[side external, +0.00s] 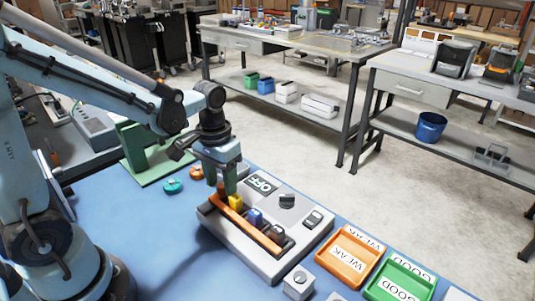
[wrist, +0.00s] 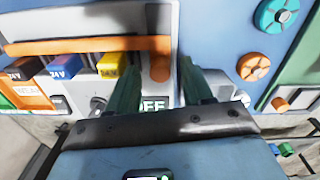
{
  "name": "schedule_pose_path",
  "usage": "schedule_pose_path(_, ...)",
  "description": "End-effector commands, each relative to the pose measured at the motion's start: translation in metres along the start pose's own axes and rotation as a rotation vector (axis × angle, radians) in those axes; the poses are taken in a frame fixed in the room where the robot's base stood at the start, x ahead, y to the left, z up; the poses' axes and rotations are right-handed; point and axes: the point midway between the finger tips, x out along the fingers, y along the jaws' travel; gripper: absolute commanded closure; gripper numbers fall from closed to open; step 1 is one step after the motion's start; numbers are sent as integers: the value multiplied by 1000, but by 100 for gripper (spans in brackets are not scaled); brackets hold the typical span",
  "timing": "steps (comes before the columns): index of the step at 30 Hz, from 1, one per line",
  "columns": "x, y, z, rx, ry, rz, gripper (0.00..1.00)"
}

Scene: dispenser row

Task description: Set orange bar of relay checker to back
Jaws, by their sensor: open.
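The relay checker (side external: 265,262) is a light grey box on the blue bench top. Its panel has an OFF display (side external: 262,184), a dark knob (side external: 287,201) and a rocker switch (side external: 313,219). The orange bar (side external: 243,226) runs along the row of relays, on their side nearest the camera; it spans the upper part of the wrist view (wrist: 85,45). My gripper (side external: 227,184) points down over the bar's left end. Its green fingers (wrist: 160,88) are apart, with the bar's orange end post (wrist: 160,62) seemingly between them; contact cannot be told.
A yellow relay (side external: 236,202), a blue relay (side external: 255,216) and others sit in the checker. An orange WEAK tray (side external: 325,268) and green GOOD tray (side external: 371,290) lie right. A teal disc (side external: 172,187), an orange disc (side external: 196,173) and a green stand (side external: 135,145) are left.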

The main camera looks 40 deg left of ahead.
Motion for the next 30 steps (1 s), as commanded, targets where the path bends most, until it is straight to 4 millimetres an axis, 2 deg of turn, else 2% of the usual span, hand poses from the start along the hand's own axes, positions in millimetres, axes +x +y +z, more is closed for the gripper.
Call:
schedule_pose_path(10, 2, 0, 0, 0, 0, 0, 50)
schedule_pose_path(20, 2, 0, 0, 0, 0, 0, 100)
schedule_pose_path(30, 2, 0, 4, 0, 0, 0, 100)
